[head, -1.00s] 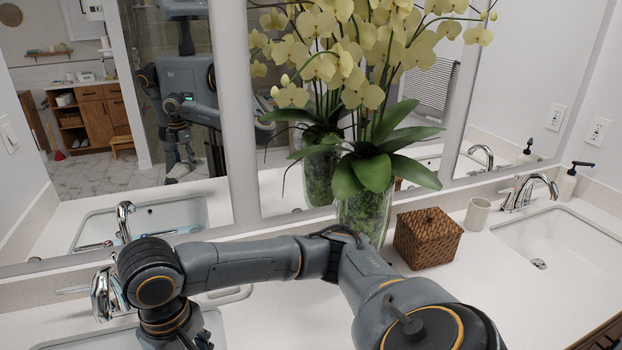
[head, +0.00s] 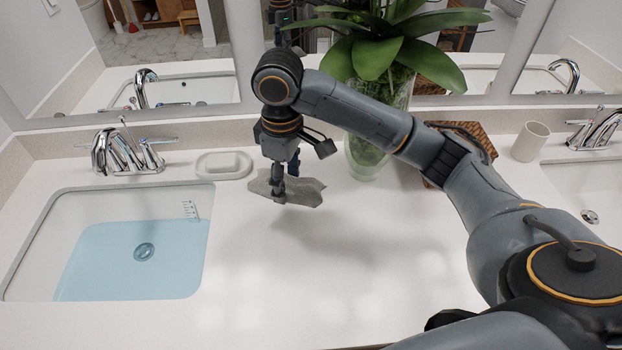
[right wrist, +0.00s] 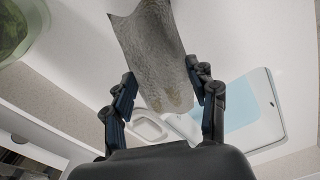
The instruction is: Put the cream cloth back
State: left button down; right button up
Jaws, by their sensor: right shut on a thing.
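A grey-beige cloth (head: 306,190), looking greyer than cream, hangs from my right gripper (head: 279,183) in the head view. It is a little above the white counter, right of the soap dish, with a shadow below it. In the right wrist view the same cloth (right wrist: 150,45) rises stiff and slightly curved between the two fingers of the right gripper (right wrist: 164,82). Its lower part shows faint brownish marks. The right gripper is shut on the cloth; the exact contact is hard to see. My left gripper is not in view.
A left sink (head: 30,240) holds bluish water, with a chrome faucet (head: 125,152) behind. A white soap dish (head: 223,165) stands beside it. A glass vase (head: 366,155), a woven box (head: 470,135) and a cup (head: 530,141) stand at the back. The middle counter (head: 250,290) is clear.

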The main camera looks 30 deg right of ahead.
jog(key=w+d+f, duration=0.3)
jog(key=w+d+f+p, duration=0.1)
jog(key=w+d+f, duration=0.2)
jog(key=w+f, duration=0.1)
jog(key=shift+w+d+f, duration=0.15)
jog(key=shift+d, duration=0.25)
jog(key=shift+w+d+f, duration=0.25)
jog(key=shift+w+f, duration=0.05)
jog(key=shift+f, duration=0.2)
notch_tip(320, 180, down, 3)
jog(key=shift+w+d+p, duration=0.1)
jog(key=shift+p, duration=0.75)
jog(key=shift+f, duration=0.25)
jog(key=shift+f, duration=0.15)
jog(key=o, duration=1)
